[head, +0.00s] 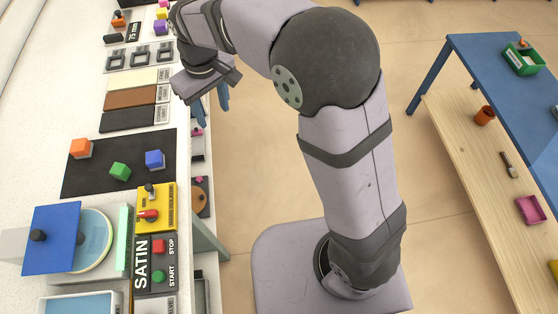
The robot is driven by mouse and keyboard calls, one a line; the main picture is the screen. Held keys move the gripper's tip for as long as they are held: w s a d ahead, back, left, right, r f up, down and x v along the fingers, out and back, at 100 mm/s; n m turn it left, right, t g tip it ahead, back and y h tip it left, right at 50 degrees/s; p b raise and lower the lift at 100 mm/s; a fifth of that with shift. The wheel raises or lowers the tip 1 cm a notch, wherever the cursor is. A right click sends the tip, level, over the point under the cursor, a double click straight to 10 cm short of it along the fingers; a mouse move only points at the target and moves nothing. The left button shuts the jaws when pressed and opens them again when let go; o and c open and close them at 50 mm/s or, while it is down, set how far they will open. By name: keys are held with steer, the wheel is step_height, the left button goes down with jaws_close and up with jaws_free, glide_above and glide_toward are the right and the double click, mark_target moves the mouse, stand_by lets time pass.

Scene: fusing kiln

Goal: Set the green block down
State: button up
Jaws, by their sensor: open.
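The green block (120,171) rests on the black mat (98,184), tilted in the picture. An orange block (81,148) lies farther left on the same mat, and a blue block (155,159) lies to the right of the green one. My gripper (212,108) is open and empty, up and to the right of the mat, by the bench's right edge. It is apart from all three blocks. Its fingertips are blue and point downward.
Near the mat is a yellow isolator panel (156,207) with a red handle. Brown, cream and dark strips (130,98) lie above the mat. A blue table (500,80) stands at right.

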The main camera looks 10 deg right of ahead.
steer(key=s+d+f+m, duration=0.3)
steer(key=s+d, duration=0.5)
steer(key=d, duration=0.3)
steer(key=s+d+f+m, duration=0.3)
steer(key=s+d, duration=0.5)
steer(key=d, duration=0.3)
steer(key=shift+s+d+m+g+h, duration=0.2)
steer(key=shift+d+m+g+h, duration=0.15)
steer(key=shift+m, duration=0.25)
steer(key=shift+f, duration=0.15)
step_height(320, 180, down, 11)
steer(key=b, duration=1.1)
